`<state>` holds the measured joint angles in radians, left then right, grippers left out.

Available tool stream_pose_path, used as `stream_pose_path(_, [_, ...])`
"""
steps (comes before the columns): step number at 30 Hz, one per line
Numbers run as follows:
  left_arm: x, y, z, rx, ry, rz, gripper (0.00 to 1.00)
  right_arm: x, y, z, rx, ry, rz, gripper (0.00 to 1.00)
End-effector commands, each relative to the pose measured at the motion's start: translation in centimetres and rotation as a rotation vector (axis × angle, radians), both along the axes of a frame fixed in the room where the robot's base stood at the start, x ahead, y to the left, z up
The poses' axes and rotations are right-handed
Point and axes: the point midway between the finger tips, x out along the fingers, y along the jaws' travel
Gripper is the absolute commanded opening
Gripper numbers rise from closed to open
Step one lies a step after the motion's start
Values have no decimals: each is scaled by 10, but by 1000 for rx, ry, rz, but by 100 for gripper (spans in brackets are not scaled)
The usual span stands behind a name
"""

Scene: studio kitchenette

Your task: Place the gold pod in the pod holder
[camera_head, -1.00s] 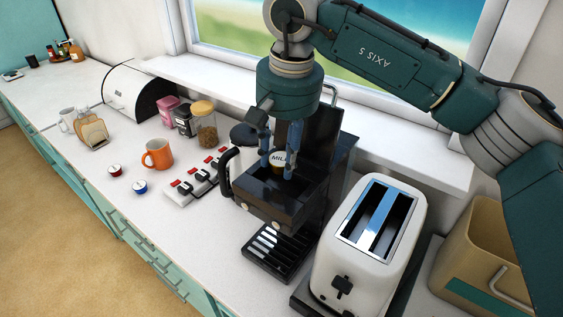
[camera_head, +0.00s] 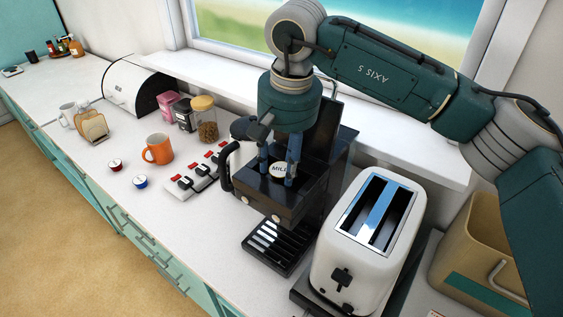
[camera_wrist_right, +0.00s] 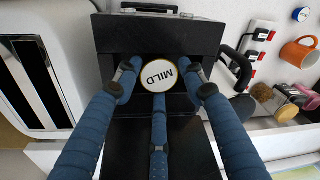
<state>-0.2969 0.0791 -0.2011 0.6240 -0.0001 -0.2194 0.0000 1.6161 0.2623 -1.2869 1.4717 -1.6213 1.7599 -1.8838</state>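The gold pod (camera_head: 279,170) has a white lid marked MILD and a gold rim. My right gripper (camera_head: 278,174) points down over the black coffee machine (camera_head: 318,152), its fingers closed around the pod. In the right wrist view, the three blue fingers of the gripper (camera_wrist_right: 160,78) meet the rim of the pod (camera_wrist_right: 159,75). The pod is upright at the dark open top of the machine's front part. The pod holder cannot be made out in the dark there, and I cannot tell whether the pod touches it. My left gripper is not in view.
A white toaster (camera_head: 340,235) stands close to the right of the machine. A switched power strip (camera_head: 190,180), an orange mug (camera_head: 158,149), a red pod (camera_head: 114,165) and a blue pod (camera_head: 140,181) are to the left. The window sill (camera_head: 405,150) runs behind.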

Motion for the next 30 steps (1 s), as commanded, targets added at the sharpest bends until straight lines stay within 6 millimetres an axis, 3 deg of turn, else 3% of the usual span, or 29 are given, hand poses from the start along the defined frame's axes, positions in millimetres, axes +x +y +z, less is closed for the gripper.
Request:
stream_pose_path(3, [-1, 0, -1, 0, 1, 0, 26, -3, -2, -8, -9, 14, 2, 54])
stream_pose_path(16, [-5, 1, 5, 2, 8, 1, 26, -3, -2, -2, -12, 15, -1, 54])
stream_pose_path(19, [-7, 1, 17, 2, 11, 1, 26, -2, -2, 12, -11, 14, -1, 54])
stream_pose_path(21, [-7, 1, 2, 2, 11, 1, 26, -2, -3, 19, -8, 7, -2, 54])
stream_pose_path(30, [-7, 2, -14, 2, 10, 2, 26, -8, -7, 89, -6, 4, -1, 54])
